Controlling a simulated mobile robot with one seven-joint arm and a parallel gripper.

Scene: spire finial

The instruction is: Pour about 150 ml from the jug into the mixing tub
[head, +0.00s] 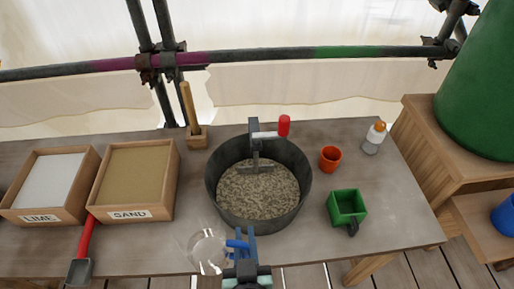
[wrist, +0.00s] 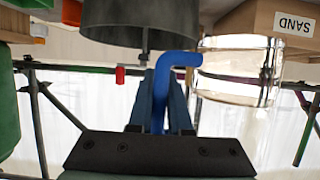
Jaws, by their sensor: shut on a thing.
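The clear jug (head: 205,248) with a blue handle (head: 238,244) is at the table's front edge, in front of and slightly left of the tub. My gripper (head: 246,252) is shut on the handle. The jug (wrist: 240,75) and handle (wrist: 165,85) also show in the wrist view. The jug looks roughly upright and apart from the tub; its liquid level is hard to tell. The dark grey mixing tub (head: 262,226) stands mid-table, holding a speckled grey-beige mix (head: 258,192). The tub also shows in the wrist view (wrist: 140,15).
Lime (head: 40,215) and sand (head: 130,213) boxes stand left. An orange cup (head: 330,158), green scoop (head: 347,205) and white bottle (head: 374,138) stand right. A red-handled trowel (head: 85,245) lies front left.

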